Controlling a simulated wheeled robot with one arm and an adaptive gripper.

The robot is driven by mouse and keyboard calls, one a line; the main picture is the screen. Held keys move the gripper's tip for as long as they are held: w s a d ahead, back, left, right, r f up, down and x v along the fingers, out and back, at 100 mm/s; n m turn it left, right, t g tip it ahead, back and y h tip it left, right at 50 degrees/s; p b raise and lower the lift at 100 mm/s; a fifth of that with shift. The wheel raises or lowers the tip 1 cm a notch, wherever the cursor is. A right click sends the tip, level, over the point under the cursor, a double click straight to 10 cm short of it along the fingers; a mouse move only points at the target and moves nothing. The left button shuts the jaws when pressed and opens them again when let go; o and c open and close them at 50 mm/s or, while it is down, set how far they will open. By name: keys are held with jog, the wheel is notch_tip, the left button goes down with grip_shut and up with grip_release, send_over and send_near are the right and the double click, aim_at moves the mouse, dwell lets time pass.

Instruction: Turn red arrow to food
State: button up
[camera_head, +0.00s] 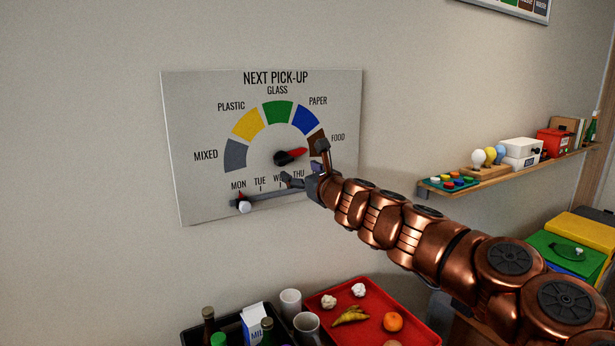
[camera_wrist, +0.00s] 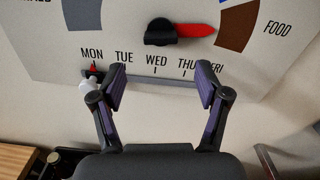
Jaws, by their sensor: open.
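The red arrow (camera_head: 297,153) sits on a black hub at the middle of the dial on the grey board (camera_head: 205,190). It points right and slightly up, towards the brown FOOD segment (camera_head: 316,139). In the wrist view, the arrow (camera_wrist: 195,30) lies nearly level and its tip is close to the inner edge of the brown segment (camera_wrist: 238,27). My gripper (camera_head: 304,164) is in front of the board's lower right and covers part of it. In the wrist view its fingers (camera_wrist: 161,75) are spread, empty, below the arrow. Contact with the board cannot be told.
A slider with a white knob (camera_head: 245,207) stands at MON on the track below the dial. A shelf (camera_head: 500,172) with bulbs and boxes is on the right wall. A red tray (camera_head: 425,335) with food and paper lies below, beside cups and bottles.

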jog(key=shift+v, duration=1.3)
